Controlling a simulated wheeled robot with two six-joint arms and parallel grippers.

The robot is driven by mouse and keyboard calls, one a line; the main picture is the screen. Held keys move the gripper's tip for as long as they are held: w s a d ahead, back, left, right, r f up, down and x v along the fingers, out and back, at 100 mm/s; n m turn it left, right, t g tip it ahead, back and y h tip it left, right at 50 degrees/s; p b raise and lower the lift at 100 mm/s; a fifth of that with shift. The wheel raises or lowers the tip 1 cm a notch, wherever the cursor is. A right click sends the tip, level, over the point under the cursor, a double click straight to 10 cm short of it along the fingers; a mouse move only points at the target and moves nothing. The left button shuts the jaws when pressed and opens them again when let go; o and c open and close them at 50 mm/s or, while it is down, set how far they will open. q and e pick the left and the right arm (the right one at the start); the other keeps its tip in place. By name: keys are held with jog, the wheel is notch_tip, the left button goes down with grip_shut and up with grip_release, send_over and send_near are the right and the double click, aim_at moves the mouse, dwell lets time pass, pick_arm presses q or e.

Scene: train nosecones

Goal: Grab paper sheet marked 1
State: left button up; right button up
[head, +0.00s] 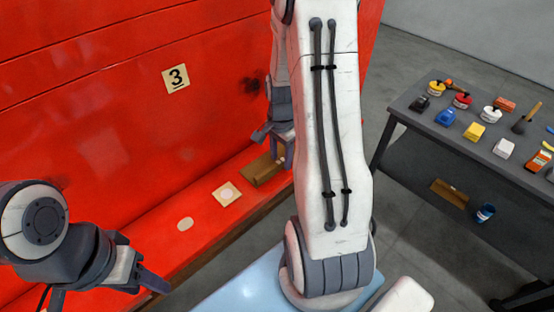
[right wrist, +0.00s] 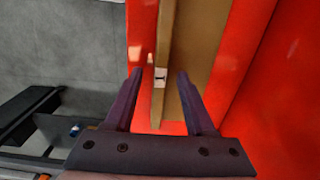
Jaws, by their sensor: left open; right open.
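In the right wrist view a small white paper (right wrist: 160,77) with a dark mark, perhaps a 1 on its side, lies at the edge of a brown block (right wrist: 192,60). My right gripper (right wrist: 157,72) is open, with its fingers on either side of the paper and nothing visibly held. In the head view the right gripper (head: 272,140) is over the red ledge, above the brown block (head: 262,170), partly hidden by my arm. The paper cannot be made out there. My left gripper (head: 150,284) is open and empty at the lower left.
A sheet marked 3 (head: 176,78) is on the red wall. A square tan piece (head: 227,194) and a pale round patch (head: 185,224) lie on the red ledge (head: 205,210). A dark table (head: 420,123) with several tools and coloured items stands at the right.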

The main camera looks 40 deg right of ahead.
grip_shut()
dwell(0.3)
